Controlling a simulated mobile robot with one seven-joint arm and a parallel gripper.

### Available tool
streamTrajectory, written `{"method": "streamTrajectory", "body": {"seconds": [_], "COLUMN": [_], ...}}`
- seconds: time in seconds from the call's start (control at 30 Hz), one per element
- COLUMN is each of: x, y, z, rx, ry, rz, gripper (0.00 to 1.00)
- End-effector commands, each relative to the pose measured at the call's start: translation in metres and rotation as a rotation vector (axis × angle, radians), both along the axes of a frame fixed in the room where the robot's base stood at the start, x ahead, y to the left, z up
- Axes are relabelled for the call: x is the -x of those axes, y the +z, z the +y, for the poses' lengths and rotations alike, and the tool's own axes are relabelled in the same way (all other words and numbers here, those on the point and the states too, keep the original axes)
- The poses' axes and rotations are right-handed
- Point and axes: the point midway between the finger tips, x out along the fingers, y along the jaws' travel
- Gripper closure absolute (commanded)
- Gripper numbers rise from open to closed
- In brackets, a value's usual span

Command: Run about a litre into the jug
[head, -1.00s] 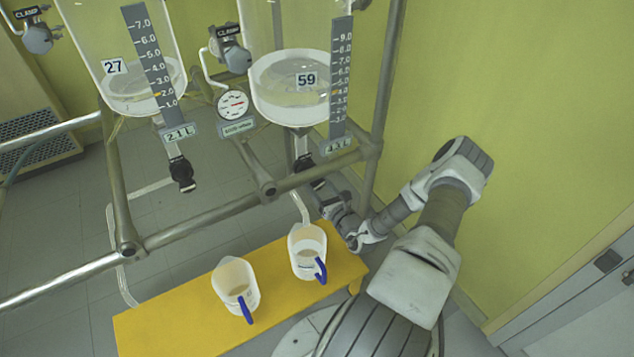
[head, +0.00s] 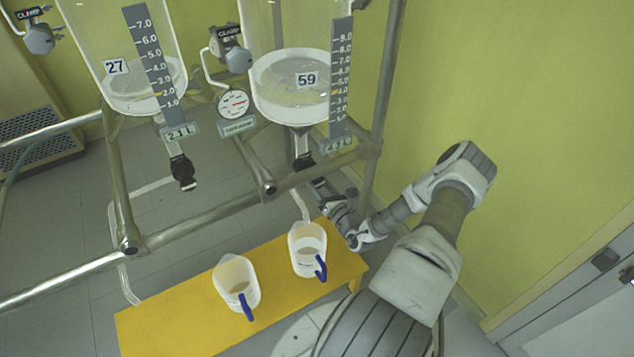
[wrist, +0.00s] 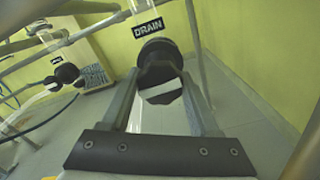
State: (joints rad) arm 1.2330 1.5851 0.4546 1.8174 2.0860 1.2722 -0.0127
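Two glass reactors hang side by side. Reactor 27 (head: 150,85) is at left with a 2.1 L readout. Reactor 59 (head: 285,85) is at right and its readout looks like 4.3 L. My gripper (head: 316,184) is just below reactor 59, at its drain. In the wrist view my gripper's fingers (wrist: 162,88) lie on both sides of a black drain knob (wrist: 158,50) under a DRAIN label, and appear closed on it. A jug (head: 308,262) with a blue handle stands below reactor 59's spout and holds some liquid. Whether liquid is running is unclear.
A second blue-handled jug (head: 232,275) stands to the left on the yellow bench (head: 170,325). Reactor 27's black drain valve (head: 182,172) hangs above and left of it. Metal frame rails (head: 210,220) cross in front of the reactors. A green wall is close at right.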

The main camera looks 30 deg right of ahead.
Motion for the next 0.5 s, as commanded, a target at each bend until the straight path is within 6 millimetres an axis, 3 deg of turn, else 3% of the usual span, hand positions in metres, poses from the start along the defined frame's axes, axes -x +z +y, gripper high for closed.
{"method": "streamTrajectory", "body": {"seconds": [0.03,0.17,0.5], "x": [0.001,0.0006,0.0034], "y": [-0.0014,-0.0009,-0.0001], "z": [0.0002,0.0001,0.0], "rx": [0.0,0.0,0.001], "ry": [0.0,0.0,-0.001], "rz": [0.003,0.002,0.001], "gripper": [0.29,0.08,0.08]}}
